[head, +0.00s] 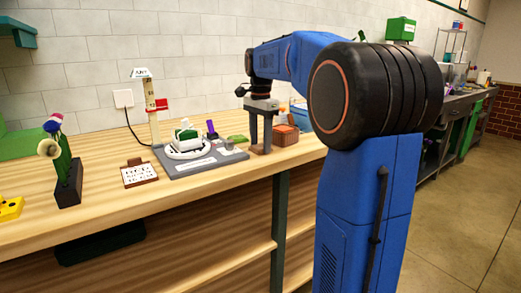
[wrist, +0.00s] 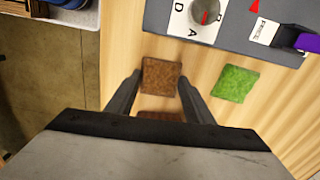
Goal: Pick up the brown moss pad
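The brown moss pad (wrist: 161,77) is a flat, square, mottled brown piece lying on the wooden table in the wrist view. The fingers point down at the table in the head view, where my gripper (head: 260,146) stands right of the grey board. I cannot tell how high the fingertips are above the table. A green moss pad (wrist: 235,84) lies to the right of the brown one, apart from the fingers.
A grey board (wrist: 235,30) with a dial and a purple item lies beyond the pads. In the head view a brown basket (head: 285,136) stands just right of my gripper. Another brown edge (wrist: 160,115) shows nearer my palm. The table's edge runs along the left in the wrist view.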

